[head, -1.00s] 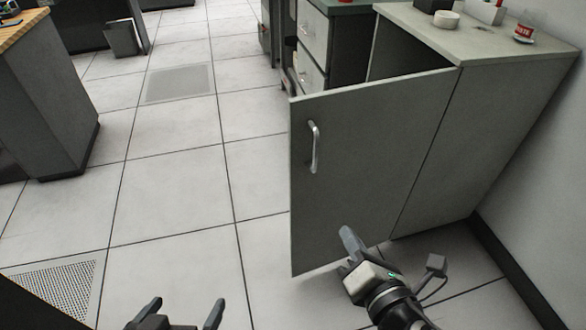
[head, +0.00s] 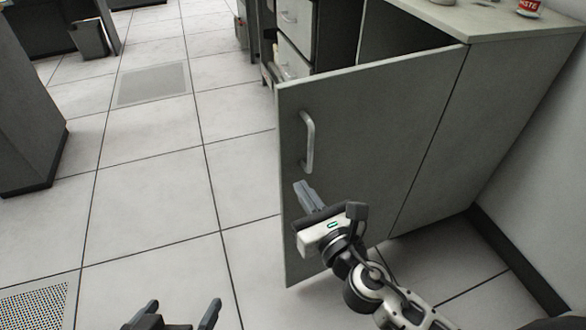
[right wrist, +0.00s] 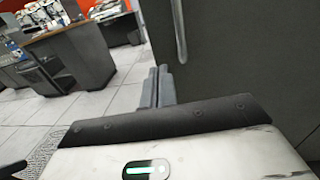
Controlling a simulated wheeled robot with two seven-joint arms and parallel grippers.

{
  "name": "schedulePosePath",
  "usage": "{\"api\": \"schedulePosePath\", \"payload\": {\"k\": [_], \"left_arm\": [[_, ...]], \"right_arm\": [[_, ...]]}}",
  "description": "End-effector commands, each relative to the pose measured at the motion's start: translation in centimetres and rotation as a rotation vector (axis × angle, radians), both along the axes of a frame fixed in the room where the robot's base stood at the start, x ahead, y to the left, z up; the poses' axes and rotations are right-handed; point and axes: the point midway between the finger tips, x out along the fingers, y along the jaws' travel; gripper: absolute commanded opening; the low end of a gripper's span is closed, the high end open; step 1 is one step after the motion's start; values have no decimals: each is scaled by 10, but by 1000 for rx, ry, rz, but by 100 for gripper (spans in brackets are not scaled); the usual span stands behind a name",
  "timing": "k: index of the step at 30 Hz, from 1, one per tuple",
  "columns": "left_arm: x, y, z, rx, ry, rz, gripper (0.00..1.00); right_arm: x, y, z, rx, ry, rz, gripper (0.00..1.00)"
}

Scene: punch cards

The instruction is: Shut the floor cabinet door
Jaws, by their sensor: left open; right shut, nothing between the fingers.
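The grey floor cabinet (head: 490,130) stands at the right against the wall. Its door (head: 360,130) is swung wide open, with a silver bar handle (head: 308,142) near its free edge. My right gripper (head: 308,196) is shut and empty in front of the door's outer face, just below the handle; I cannot tell if it touches. In the right wrist view the shut fingers (right wrist: 158,88) are beside the dark door (right wrist: 240,60), with the handle (right wrist: 179,30) above them. My left gripper (head: 182,314) is open and empty at the bottom of the head view.
A drawer unit (head: 295,40) stands behind the open door. A red-labelled jar (head: 530,8) is on the cabinet top. A desk unit (head: 28,110) and a waste bin (head: 90,40) are at the left. The tiled floor (head: 150,190) left of the door is clear.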

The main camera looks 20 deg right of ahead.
Motion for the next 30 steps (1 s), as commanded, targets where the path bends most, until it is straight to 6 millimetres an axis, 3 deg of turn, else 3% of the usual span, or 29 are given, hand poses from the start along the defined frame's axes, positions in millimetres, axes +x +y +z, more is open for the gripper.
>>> {"api": "schedulePosePath", "payload": {"k": [3,9,25,30], "left_arm": [[-1,1,7,0,-11,6,100],[-1,2,8,1,-13,7,100],[-1,3,8,2,-16,9,100],[-1,3,7,1,-15,8,100]], "right_arm": [[23,4,1,1,-2,0,0],[46,7,0,0,0,0,0],[53,7,-1,2,1,-5,0],[65,2,0,3,-1,-57,0]]}}
